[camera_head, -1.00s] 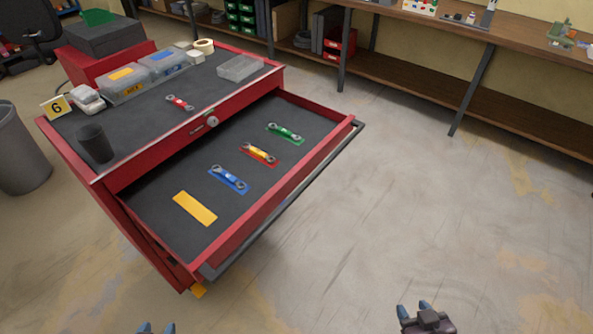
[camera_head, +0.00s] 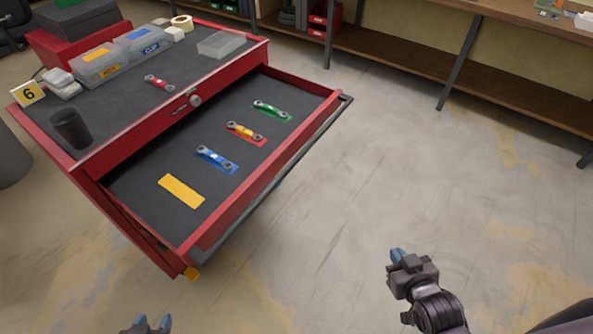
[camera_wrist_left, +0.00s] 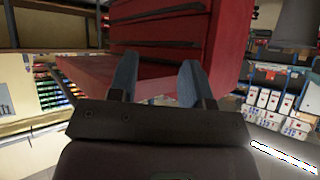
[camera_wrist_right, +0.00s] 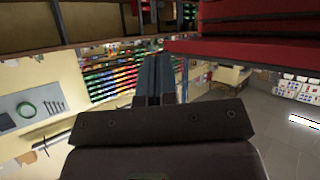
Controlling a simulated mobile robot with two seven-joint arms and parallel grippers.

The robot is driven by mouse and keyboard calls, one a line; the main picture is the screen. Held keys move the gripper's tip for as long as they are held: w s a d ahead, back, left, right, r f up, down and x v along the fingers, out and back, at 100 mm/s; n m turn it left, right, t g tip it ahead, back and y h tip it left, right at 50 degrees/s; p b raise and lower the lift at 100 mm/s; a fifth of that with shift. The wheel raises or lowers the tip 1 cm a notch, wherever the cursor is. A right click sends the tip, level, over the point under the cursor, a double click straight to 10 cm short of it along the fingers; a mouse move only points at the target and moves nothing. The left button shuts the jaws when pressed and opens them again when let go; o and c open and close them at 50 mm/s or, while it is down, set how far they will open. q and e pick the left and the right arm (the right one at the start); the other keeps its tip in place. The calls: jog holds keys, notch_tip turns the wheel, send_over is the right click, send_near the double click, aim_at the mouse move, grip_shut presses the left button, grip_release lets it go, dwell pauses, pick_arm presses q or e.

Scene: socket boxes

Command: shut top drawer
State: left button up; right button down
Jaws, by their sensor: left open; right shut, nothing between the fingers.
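The red tool cabinet's top drawer (camera_head: 187,240) is pulled out toward me in the head view, with a dark bar handle (camera_head: 300,178) along its front. Inside lie blue (camera_head: 216,158), yellow-and-red (camera_head: 244,131) and green (camera_head: 271,110) tools on coloured labels, plus a bare yellow label (camera_head: 181,191). My left gripper (camera_head: 147,325) is open and empty at the bottom edge, in front of the drawer; its fingers also show in the left wrist view (camera_wrist_left: 157,82), with the red drawers beyond. My right gripper (camera_head: 397,254) is shut and empty, right of the drawer and apart from it.
A wooden bench (camera_head: 420,62) runs along the back wall. The floor right of the drawer is clear.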

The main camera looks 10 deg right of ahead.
jog(key=w+a+m+y+b, duration=0.45)
jog(key=w+m, duration=0.55)
jog(key=w, duration=0.4)
jog(key=a+r+m+y, duration=0.5)
jog(key=m+y, duration=0.4)
jog(key=m, duration=0.9)
pick_arm(q)
jog(key=shift+w+d+f+b, duration=0.1)
jog(key=shift+w+f+b, duration=0.2)
jog(key=shift+f, duration=0.35)
jog(key=shift+w+d+f+b, duration=0.1)
jog(key=shift+w+f+b, duration=0.15)
jog(key=shift+f, duration=0.35)
jog(key=shift+w+d+f+b, duration=0.1)
jog(key=shift+w+f+b, duration=0.15)
jog(key=shift+f, duration=0.4)
pick_arm(e)
jog(key=x, duration=1.3)
jog(key=shift+w, duration=0.35)
pick_arm(q)
jog(key=shift+s+f, duration=0.15)
pick_arm(e)
jog(key=shift+a+f, duration=0.1)
jog(key=shift+a, duration=0.05)
